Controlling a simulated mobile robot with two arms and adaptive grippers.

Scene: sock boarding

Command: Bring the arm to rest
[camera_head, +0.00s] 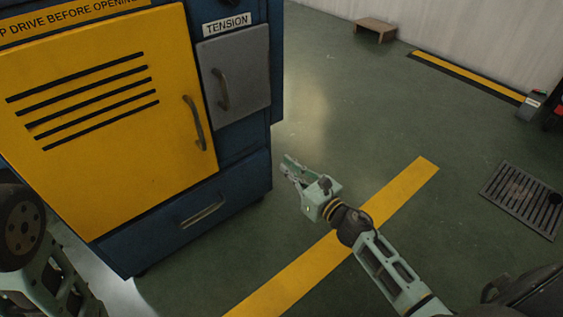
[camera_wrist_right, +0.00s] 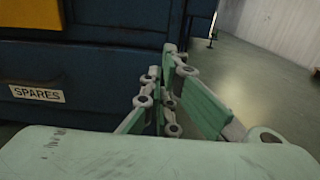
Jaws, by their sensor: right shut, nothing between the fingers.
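My right gripper (camera_head: 291,166) is shut and empty. In the head view it hangs over the green floor, just right of the blue cabinet's lower corner. In the right wrist view its fingers (camera_wrist_right: 165,60) come together in front of the blue cabinet side, with nothing between them. My left arm shows in part at the lower left of the head view, but its gripper is not in view.
The blue cabinet (camera_head: 262,160) has a yellow door (camera_head: 120,150), a grey TENSION door (camera_head: 235,75) and a lower drawer (camera_head: 190,225), all closed. A yellow floor stripe (camera_head: 400,190) runs below my right arm. A floor grate (camera_head: 525,195) lies right; open floor lies beyond.

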